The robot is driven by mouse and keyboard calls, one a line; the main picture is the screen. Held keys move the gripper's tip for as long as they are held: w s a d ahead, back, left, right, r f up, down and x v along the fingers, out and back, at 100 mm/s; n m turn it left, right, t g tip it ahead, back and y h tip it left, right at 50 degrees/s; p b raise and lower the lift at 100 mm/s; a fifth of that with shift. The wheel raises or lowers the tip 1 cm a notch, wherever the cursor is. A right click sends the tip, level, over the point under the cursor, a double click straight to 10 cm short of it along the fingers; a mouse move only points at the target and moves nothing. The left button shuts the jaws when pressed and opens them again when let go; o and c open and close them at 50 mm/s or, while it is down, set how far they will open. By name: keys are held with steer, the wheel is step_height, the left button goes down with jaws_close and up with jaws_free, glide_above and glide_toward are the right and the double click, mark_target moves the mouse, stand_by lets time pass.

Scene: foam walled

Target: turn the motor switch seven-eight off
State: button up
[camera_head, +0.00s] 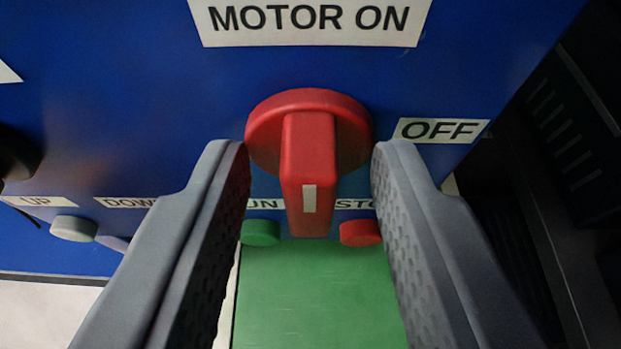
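The motor switch (309,160) is a red rotary knob on a blue panel, with a round base and a long raised handle. Its handle stands upright in the picture, in line with the "MOTOR ON" label (311,20) above. A white mark shows near the handle's lower end. The "OFF" label (440,130) is to the right of the knob. My gripper (308,155) is open, with one grey finger on each side of the knob. Gaps show between the fingers and the handle. The fingertips are close to the round base; I cannot tell whether they touch it.
Below the knob are a green button (260,233) and a red button (360,233), their labels partly hidden. A green surface (315,295) lies beneath. A pale button (73,228) near "UP" and "DOWN" labels is at left. Dark equipment (565,150) stands at right.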

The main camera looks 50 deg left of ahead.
jaws_close()
steer(key=m+g, duration=0.1)
steer(key=m+y, duration=0.1)
steer(key=m, duration=0.1)
steer(key=shift+w+d+g+y, duration=0.2)
steer(key=shift+g+y, duration=0.1)
steer(key=shift+g, duration=0.1)
steer(key=m, duration=0.1)
steer(key=m+g+y, duration=0.1)
steer(key=m, duration=0.1)
steer(key=shift+w+f+m+y, duration=0.15)
steer(key=shift+f+m+y, duration=0.05)
steer(key=shift+m+y, duration=0.1)
steer(key=m, duration=0.1)
steer(key=m+g+y, duration=0.1)
steer(key=m, duration=0.1)
steer(key=shift+d+f+y, duration=0.1)
steer(key=shift+f+y, duration=0.05)
steer(key=shift+y, duration=0.15)
steer(key=shift+w+f+m+y, duration=0.15)
steer(key=shift+m+y, duration=0.65)
steer(key=shift+m, duration=1.1)
